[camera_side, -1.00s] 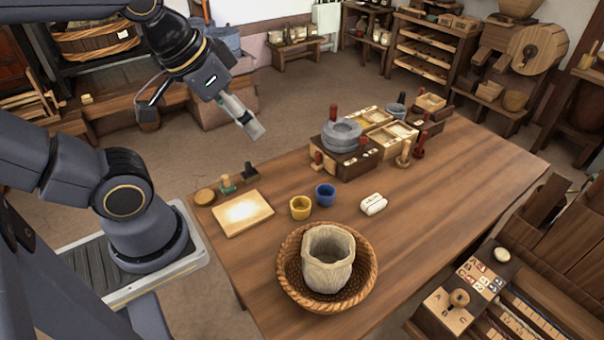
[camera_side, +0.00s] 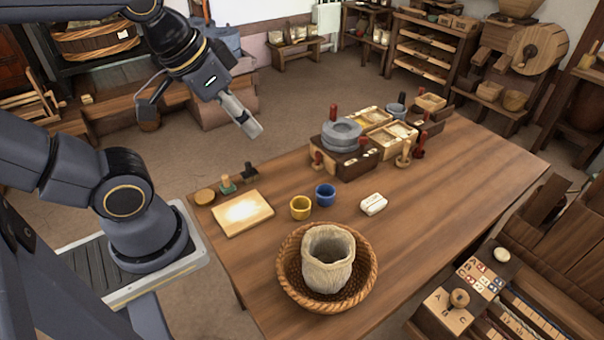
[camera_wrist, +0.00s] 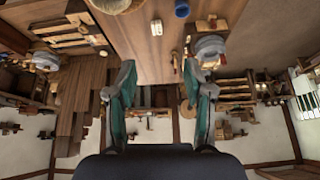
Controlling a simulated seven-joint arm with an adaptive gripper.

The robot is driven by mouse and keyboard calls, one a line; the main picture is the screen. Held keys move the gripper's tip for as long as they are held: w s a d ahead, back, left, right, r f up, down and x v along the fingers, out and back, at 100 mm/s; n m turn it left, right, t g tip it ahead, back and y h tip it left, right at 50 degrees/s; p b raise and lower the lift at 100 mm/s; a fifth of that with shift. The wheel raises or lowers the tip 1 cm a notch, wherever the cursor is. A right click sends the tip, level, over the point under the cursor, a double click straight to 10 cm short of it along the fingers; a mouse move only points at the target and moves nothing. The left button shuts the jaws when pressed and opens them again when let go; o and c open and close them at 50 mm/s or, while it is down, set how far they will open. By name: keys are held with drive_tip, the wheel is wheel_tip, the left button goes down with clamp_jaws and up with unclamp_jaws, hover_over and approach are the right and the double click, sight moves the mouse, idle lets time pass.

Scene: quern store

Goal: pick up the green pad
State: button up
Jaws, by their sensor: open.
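The green thing I can make out in the side view is a small green block (camera_side: 228,186) with a paler, knob-like top. It stands upright at the table's far left edge, between a round wooden disc (camera_side: 204,196) and a dark stamp-like piece (camera_side: 250,172). My gripper (camera_side: 249,126) is in the air above and to the right of it in the picture, well apart from it. In the wrist view my gripper's two fingers (camera_wrist: 159,72) are spread with nothing between them. I cannot make out the green block in the wrist view.
A pale board (camera_side: 243,213) lies just in front of the green block. A yellow cup (camera_side: 300,207), a blue cup (camera_side: 325,194), a white block (camera_side: 373,204) and a basket (camera_side: 288,285) holding a sack are nearby. A stone quern (camera_side: 341,133) stands farther back. The table's right side is clear.

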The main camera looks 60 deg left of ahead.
drive_tip(key=w+a+r+m+y, duration=0.1)
drive_tip(key=w+a+m, duration=0.4)
drive_tip(key=w+m, duration=0.25)
drive_tip(key=w+a+f+g+y, duration=0.1)
drive_tip(key=w+a+f, duration=0.15)
drive_tip(key=a, duration=0.35)
drive_tip(key=w+a+f+g, duration=0.1)
drive_tip(key=w+a+f, duration=0.1)
drive_tip(key=a+f, duration=0.25)
drive_tip(key=n+g+h, duration=0.2)
drive_tip(key=n+g, duration=0.1)
drive_tip(key=g, duration=0.1)
hover_over(225, 178)
drive_tip(key=a, duration=0.1)
wheel_tip(225, 178, down, 25)
drive_tip(key=shift+s+a+f, duration=0.1)
drive_tip(key=shift+s+f, duration=0.05)
drive_tip(key=shift+f, duration=0.05)
drive_tip(key=shift+w+f, duration=0.15)
drive_tip(key=shift+f, duration=1.45)
drive_tip(key=shift+w+f, duration=0.15)
drive_tip(key=shift+f, duration=1.4)
